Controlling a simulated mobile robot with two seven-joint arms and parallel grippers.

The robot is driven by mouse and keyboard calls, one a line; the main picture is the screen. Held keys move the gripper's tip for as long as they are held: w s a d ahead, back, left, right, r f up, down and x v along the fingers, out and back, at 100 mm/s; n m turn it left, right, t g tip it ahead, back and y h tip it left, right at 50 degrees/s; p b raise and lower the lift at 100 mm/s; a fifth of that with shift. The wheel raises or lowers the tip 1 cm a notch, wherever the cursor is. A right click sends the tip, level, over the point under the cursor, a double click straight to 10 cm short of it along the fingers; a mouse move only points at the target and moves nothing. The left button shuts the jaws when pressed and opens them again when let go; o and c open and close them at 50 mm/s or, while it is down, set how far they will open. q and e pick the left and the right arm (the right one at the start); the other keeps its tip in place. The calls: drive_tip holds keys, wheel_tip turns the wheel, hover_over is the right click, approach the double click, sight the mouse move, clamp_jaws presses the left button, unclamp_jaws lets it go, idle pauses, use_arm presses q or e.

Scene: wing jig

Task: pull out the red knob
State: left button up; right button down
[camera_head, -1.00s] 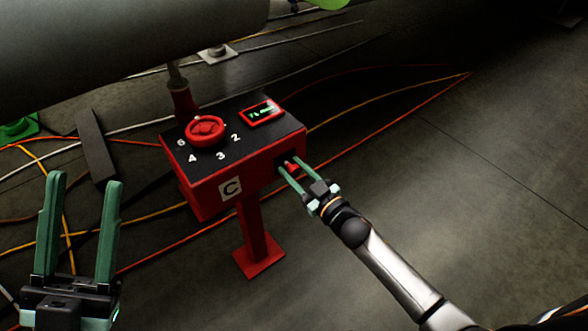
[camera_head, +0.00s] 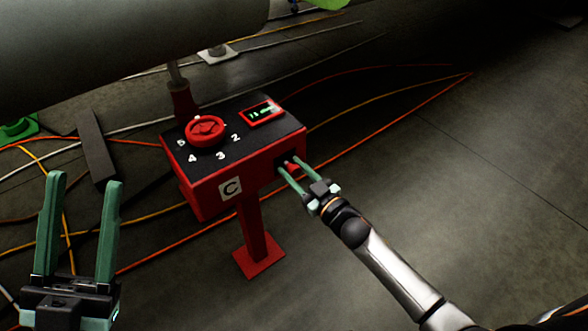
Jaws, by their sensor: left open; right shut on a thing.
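The red knob (camera_head: 292,166) is a small red piece in a dark recess on the right side face of the red control box (camera_head: 208,198). My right gripper (camera_head: 287,171) has its green fingers around the knob and is shut on it; the fingers hide part of the knob. My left gripper (camera_head: 82,182) is at the lower left, open and empty, its fingers pointing up, apart from the box.
The box has a black top with a red handwheel (camera_head: 205,130), printed numbers and a small lit display (camera_head: 263,112). It stands on a red post (camera_head: 257,238). Orange and yellow cables cross the floor. A large grey cylindrical body (camera_head: 120,40) hangs above left. Floor at right is clear.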

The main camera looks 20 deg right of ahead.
sight(296, 173)
drive_tip(key=shift+s, duration=0.1)
drive_tip(key=p+v, duration=0.2)
drive_tip(key=v, duration=0.1)
drive_tip(key=shift+r, duration=0.1)
drive_tip(key=shift+s, duration=0.1)
drive_tip(key=shift+c, duration=2.2)
unclamp_jaws()
drive_tip(key=shift+d, duration=0.1)
drive_tip(key=shift+s, duration=0.15)
